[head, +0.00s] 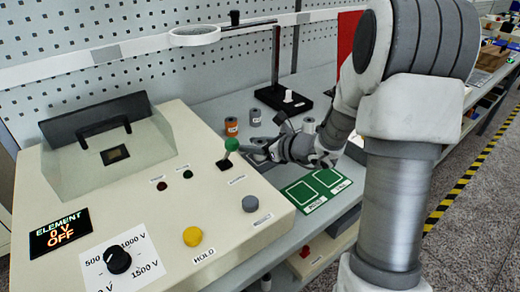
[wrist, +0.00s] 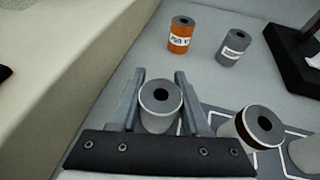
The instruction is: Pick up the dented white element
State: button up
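In the wrist view a white hollow cylinder (wrist: 158,121) stands between the two fingers of my gripper (wrist: 158,76), its dark hole facing up. The fingers are apart, one on each side of it, with little or no gap. I cannot tell whether they press on it. A second pale cylinder (wrist: 239,133) with a dark brown band below its rim stands to the right, and part of a third (wrist: 304,153) shows at the right edge. No dent is clear on any of them. In the head view my gripper (head: 262,152) is low beside the console, and its fingertips are hard to make out.
An orange cylinder (wrist: 180,37) and a grey cylinder (wrist: 234,47) stand behind on the bench. The sloped console (head: 130,205) with its green-knobbed lever (head: 231,145) is close on the left. A black stand base (head: 283,98) is behind; a green marked mat (head: 312,193) lies right.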

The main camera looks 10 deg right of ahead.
grip_shut()
jog(key=shift+r, duration=0.1)
